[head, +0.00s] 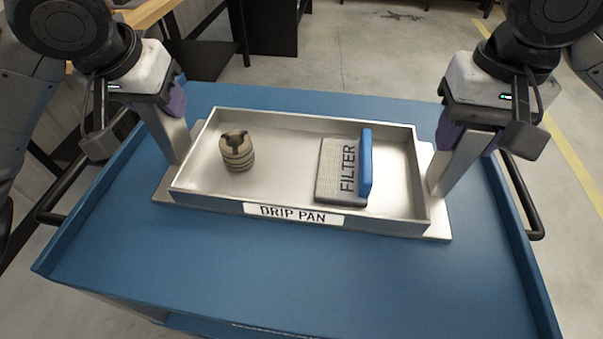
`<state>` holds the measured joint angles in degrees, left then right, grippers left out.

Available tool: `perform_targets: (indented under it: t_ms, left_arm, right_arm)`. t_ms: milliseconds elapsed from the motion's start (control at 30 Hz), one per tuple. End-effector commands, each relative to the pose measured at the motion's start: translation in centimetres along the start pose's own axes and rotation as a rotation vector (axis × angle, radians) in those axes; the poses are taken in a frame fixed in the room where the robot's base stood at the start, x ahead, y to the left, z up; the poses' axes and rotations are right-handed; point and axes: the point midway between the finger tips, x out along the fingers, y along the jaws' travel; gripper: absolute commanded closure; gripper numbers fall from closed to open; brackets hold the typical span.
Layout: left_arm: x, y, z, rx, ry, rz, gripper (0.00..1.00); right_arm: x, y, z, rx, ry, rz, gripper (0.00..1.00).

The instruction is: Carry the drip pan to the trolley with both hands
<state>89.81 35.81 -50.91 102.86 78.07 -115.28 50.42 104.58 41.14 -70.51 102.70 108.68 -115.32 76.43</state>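The drip pan (292,213) is a shallow, light grey rectangular tray with a "DRIP PAN" label on its near wall. It sits level over the blue trolley top (290,267), with a pale flat plate (440,228) showing past both ends. A ribbed beige fitting (238,154) stands in its left half. A grey block marked FILTER with a blue end plate (365,163) lies in its right half. My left gripper (180,158) is at the pan's left end, and my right gripper (436,188) is at its right end. Finger gaps and any grip are hidden.
The trolley has black side handles, left (70,190) and right (522,195). Its near top is clear. Dark furniture (270,25) stands at the back left. A yellow line (575,165) runs along the open concrete floor on the right.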

Motion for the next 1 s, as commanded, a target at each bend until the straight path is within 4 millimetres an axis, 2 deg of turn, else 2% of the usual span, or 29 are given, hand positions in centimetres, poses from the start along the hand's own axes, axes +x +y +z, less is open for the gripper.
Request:
perform_targets:
  t_ms: [33, 200, 433, 567, 1000]
  left_arm:
    - [-0.1, 0.0, -0.1, 0.000, 0.000, 0.000, 0.54]
    - [-0.1, 0.1, 0.0, 0.002, 0.000, 0.001, 0.38]
    - [-0.1, 0.1, 0.0, 0.003, 0.000, 0.002, 0.38]
    - [-0.9, 0.1, -0.1, 0.003, 0.003, 0.001, 0.38]
    - [-8.2, 0.1, -0.1, 0.002, 0.004, 0.000, 0.38]
  right_arm:
    - [-0.1, 0.0, 0.0, 0.000, 0.000, 0.000, 0.55]
    - [-0.1, -0.1, 0.0, -0.001, 0.000, -0.001, 0.39]
    - [-0.1, -0.1, 0.0, -0.002, 0.000, -0.002, 0.39]
    - [-0.1, -0.1, 0.0, -0.002, 0.000, -0.002, 0.39]
    - [-0.1, -0.1, 0.0, -0.003, 0.000, -0.002, 0.39]
